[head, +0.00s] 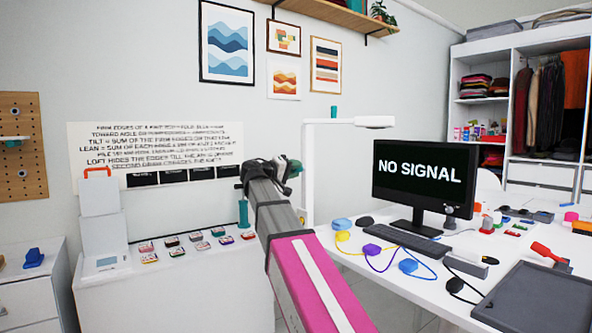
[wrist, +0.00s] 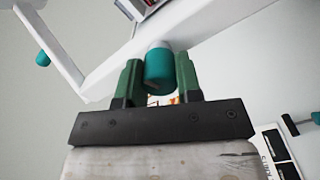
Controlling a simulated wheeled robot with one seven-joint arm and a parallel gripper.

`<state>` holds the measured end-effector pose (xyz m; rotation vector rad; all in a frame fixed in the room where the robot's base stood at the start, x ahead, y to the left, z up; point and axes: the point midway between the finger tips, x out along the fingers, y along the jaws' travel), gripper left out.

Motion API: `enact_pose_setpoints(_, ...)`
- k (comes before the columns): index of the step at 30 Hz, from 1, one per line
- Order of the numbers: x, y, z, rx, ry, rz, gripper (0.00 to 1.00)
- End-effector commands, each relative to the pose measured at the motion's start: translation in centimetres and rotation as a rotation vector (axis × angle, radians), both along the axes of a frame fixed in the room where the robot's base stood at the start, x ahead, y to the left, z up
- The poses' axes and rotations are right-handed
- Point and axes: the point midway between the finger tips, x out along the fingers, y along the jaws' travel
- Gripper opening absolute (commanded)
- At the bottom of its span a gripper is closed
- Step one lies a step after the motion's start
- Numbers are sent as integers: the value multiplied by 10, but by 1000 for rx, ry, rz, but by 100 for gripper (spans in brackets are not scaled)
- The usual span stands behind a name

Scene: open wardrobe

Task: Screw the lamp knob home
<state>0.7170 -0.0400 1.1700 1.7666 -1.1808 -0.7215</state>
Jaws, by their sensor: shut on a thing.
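The white lamp stands in the head view with its post (head: 308,185) upright and its arm reaching right to a flat head (head: 374,121). My gripper (head: 291,169) is just left of the post. In the wrist view its green fingers are shut on a teal cylindrical knob (wrist: 159,70). The knob's far end lies against the white post (wrist: 115,68) in the picture; whether it is seated there I cannot tell. A second teal knob (head: 334,111) stands on the lamp's arm and also shows at the left of the wrist view (wrist: 42,58).
A teal-topped tool (head: 243,213) stands on the white cabinet (head: 205,285), beside several small boxes. On the desk right of the lamp are a monitor (head: 424,180), keyboard (head: 407,240), cables and a dark tray (head: 537,300). A shelf (head: 335,15) hangs above.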

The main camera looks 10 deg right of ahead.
Motion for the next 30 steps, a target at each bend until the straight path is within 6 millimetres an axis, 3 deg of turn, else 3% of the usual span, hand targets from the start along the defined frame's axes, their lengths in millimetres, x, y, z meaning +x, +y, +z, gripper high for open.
enact_pose_setpoints(8,0,0,0,101,-244,0,6)
enact_pose_setpoints(11,0,0,0,145,-349,0,0)
enact_pose_setpoints(30,1,-1,0,423,-1020,2,0)
